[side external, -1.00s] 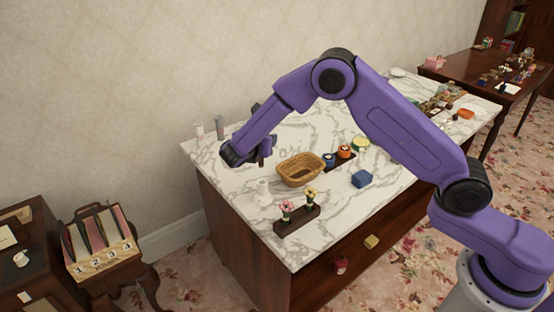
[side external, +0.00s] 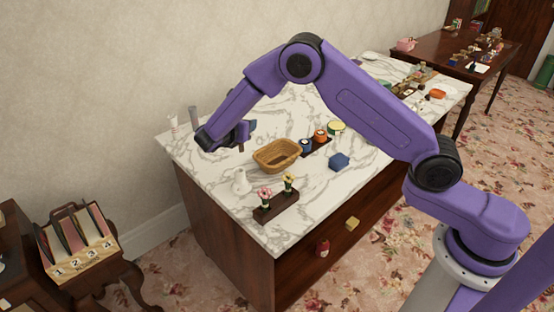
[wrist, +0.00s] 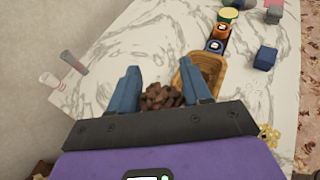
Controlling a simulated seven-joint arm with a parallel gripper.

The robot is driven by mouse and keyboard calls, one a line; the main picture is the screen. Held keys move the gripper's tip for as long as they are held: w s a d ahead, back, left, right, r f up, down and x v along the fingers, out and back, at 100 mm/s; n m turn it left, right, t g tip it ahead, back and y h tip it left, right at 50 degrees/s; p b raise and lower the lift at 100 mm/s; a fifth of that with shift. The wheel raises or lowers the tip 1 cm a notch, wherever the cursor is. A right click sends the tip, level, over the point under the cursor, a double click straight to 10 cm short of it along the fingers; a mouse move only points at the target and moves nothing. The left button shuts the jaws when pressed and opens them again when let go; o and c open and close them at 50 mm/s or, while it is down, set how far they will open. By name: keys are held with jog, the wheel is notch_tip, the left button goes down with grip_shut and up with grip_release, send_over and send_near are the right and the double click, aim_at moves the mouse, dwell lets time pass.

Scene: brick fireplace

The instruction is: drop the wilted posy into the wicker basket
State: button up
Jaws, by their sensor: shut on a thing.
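The wilted posy (wrist: 162,97) is a dark brown, crumpled clump between my two blue fingers in the wrist view. My gripper (wrist: 160,92) is shut on it. In the side view my gripper (side external: 241,144) is above the marble top, left of the wicker basket, and the posy is too small to make out clearly. The wicker basket (side external: 268,163) is tan and oval, and stands upright on the marble. It also shows in the wrist view (wrist: 207,68), just right of my right finger and partly hidden by it. The posy is outside the basket.
Two tubes (side external: 173,128) stand at the back left.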

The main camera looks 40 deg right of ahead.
jog(key=s+d+f+m+g+h, duration=0.1)
jog(key=d+f+m+g, duration=0.1)
jog(key=d+m+g, duration=0.45)
jog(key=d+f+m+g+h, duration=0.1)
jog(key=d+f+m+g, duration=0.15)
jog(key=d, duration=0.75)
jog(key=shift+n, duration=0.5)
jog(key=shift+s+a+f, duration=0.1)
jog(key=shift+f, duration=1.1)
jog(key=shift+s+a+f, duration=0.1)
jog(key=shift+f, duration=1.1)
jog(key=o, duration=1.1)
jog(key=shift+a, duration=0.1)
jog(key=v, duration=1.2)
jog(key=shift+w, duration=0.15)
jog(key=shift+r, duration=0.1)
